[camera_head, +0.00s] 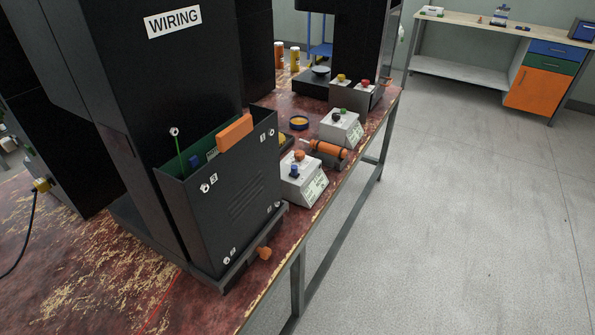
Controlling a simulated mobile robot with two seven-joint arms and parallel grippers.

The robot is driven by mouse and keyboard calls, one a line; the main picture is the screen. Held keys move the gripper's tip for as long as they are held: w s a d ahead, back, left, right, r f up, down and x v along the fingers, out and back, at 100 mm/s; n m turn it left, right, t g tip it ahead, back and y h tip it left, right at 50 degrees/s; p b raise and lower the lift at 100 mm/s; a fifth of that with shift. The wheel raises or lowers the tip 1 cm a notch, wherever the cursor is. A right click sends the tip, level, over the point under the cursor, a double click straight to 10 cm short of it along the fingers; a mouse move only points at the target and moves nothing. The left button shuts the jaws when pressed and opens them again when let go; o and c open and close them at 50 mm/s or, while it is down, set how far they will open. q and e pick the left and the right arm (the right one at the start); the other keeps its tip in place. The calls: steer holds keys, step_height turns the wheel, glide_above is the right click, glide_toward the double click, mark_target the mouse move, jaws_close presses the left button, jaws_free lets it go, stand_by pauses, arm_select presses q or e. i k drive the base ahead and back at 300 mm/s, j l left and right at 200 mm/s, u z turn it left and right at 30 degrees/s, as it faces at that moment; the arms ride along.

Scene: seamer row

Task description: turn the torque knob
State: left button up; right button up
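Several knobs are in view, and I cannot read which one is the torque knob. A white control box (304,187) on the bench has an orange knob (299,155) and a blue knob (294,170); its front label is too small to read. A second white box (341,129) behind it has a green knob (343,111) and a black knob (336,117). A dark grey box further back has a yellow knob (341,78) and a red knob (365,84). An orange knob (264,253) sticks out low at the black machine's base. Neither gripper is in view.
The black machine marked WIRING (187,65) stands on the worn red bench (95,270), with an open-topped box (235,185) at its front. An orange-and-black cylindrical tool (328,150) lies between the white boxes. Grey floor (460,220) right of the bench is clear.

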mark_target(299, 155)
steer(key=i+l, duration=0.3)
steer(key=i+l+u, duration=0.15)
steer(key=i+l, duration=0.15)
steer(key=l, duration=0.2)
steer(key=i+l, duration=0.3)
steer(key=l+u, duration=0.05)
steer(key=l, duration=0.05)
